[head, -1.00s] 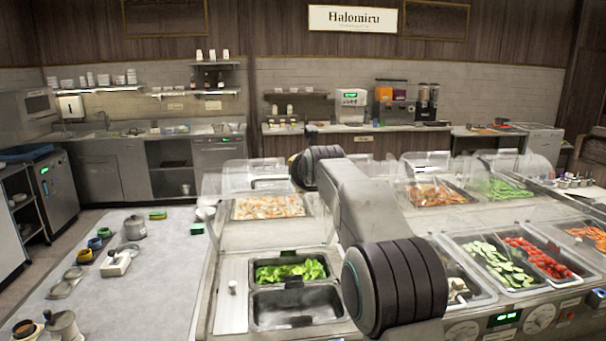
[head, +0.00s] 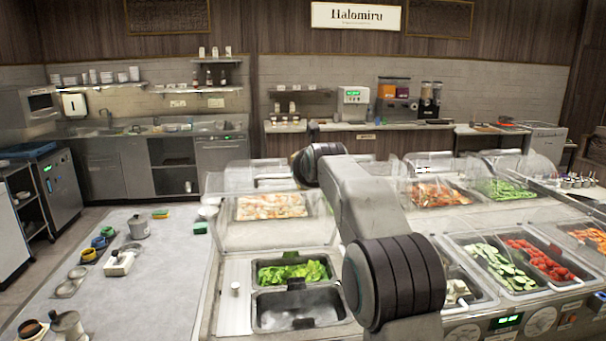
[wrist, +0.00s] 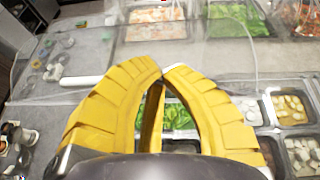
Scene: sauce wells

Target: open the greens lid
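In the head view, leafy greens (head: 292,272) lie in a steel pan at the near left of the counter. No cover is clearly visible over them, and I cannot tell which part is their lid. A flat pale panel with a small white knob (head: 235,288) lies left of the pan. In the wrist view, the greens (wrist: 181,115) show behind and between my yellow fingers. A clear sheet with a white bar (wrist: 82,80) is left of the fingers. The head view does not show my gripper.
Pans of cucumber (head: 497,266) and tomato (head: 540,260) are to the right. Clear hoods (head: 425,165) stand over the back pans. A grey worktop (head: 160,285) with pots and small items is at left.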

